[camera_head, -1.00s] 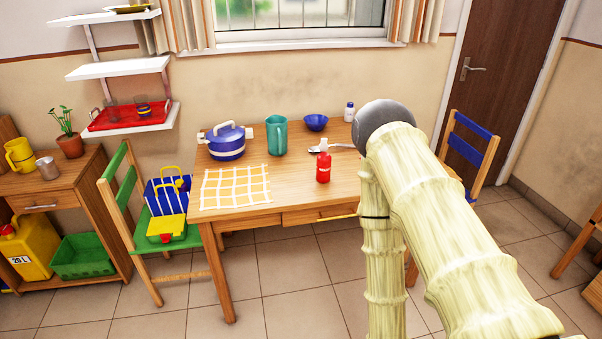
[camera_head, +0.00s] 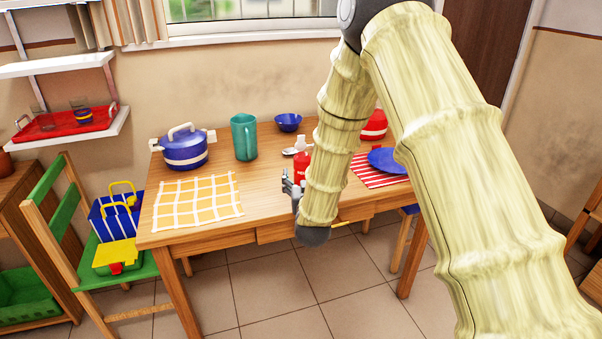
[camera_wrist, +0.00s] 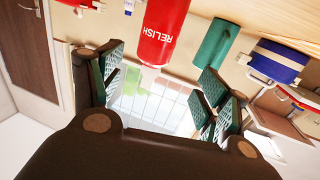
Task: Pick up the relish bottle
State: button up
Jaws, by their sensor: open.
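In the head view my gripper (camera_head: 290,188) is at the table's front edge, close to the bottle's left front side. I see no contact.
A teal pitcher (camera_head: 244,137), a blue pot (camera_head: 184,150) and a blue bowl (camera_head: 288,122) stand farther back. A yellow checked cloth (camera_head: 197,200) lies at left. A blue plate (camera_head: 388,160) sits on a striped napkin (camera_head: 366,176) at right.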

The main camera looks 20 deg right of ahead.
aim_at(303, 165)
jog(key=w, duration=0.1)
jog(key=w+d, duration=0.1)
jog(key=w, duration=0.1)
jog(key=w+d, duration=0.1)
jog(key=w, duration=0.1)
jog(key=shift+w+r, duration=0.15)
jog(key=shift+w, duration=0.05)
jog(key=shift+w+d+f+p, duration=0.1)
jog(key=shift+w+d+p, duration=0.1)
jog(key=shift+w, duration=0.95)
jog(key=shift+w+d+f+p, duration=0.1)
jog(key=shift+w+d, duration=0.1)
jog(key=shift+w, duration=0.95)
jog(key=c, duration=1.3)
